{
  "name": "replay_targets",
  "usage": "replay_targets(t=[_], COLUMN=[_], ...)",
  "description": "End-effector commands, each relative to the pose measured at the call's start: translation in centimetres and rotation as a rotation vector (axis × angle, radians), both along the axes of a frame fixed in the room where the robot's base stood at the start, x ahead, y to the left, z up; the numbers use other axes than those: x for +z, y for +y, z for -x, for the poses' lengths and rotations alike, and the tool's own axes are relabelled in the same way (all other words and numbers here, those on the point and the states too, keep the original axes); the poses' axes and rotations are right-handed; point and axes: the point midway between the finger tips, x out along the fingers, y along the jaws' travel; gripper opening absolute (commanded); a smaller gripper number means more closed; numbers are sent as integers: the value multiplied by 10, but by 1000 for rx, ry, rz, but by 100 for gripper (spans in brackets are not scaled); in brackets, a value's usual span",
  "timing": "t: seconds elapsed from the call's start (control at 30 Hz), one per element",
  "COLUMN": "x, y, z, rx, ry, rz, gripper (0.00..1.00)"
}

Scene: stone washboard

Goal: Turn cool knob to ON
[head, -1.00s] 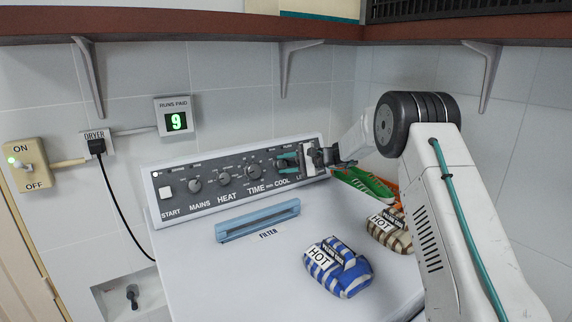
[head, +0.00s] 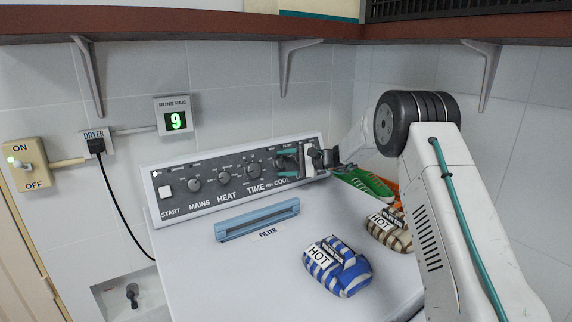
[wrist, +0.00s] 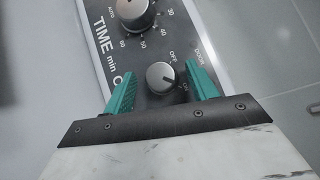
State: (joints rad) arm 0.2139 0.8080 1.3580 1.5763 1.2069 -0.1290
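The cool knob (wrist: 160,77) is a small grey round knob on the dryer's dark control panel (wrist: 106,50). OFF is printed above it and ON at its lower right in the wrist view. I cannot clearly tell where its pointer stands. My gripper (wrist: 160,70) has two teal fingers, one on each side of the knob. Small gaps show between the fingers and the knob, so it is open around it. In the head view my gripper (head: 282,162) is at the panel's right part and hides the knob.
The time knob (wrist: 135,12) is beside the cool knob. On the dryer top are a blue filter (head: 257,220), a blue striped bag (head: 340,268), a beige striped bag (head: 388,233) and a green shoe (head: 365,184). A brown shelf (head: 200,25) runs above.

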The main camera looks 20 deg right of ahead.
Motion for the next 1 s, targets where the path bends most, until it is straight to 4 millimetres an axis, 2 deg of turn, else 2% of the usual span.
replay_targets(t=[0.23,0.5,0.63,1.0], x=[2,11,14,15], y=[-9,-47,-61,-67], z=[4,27,34,38], rx=[-2,-2,-2,0], ry=[0,0,0,0], rz=[0,0,0,0], gripper=[57,57,57,57])
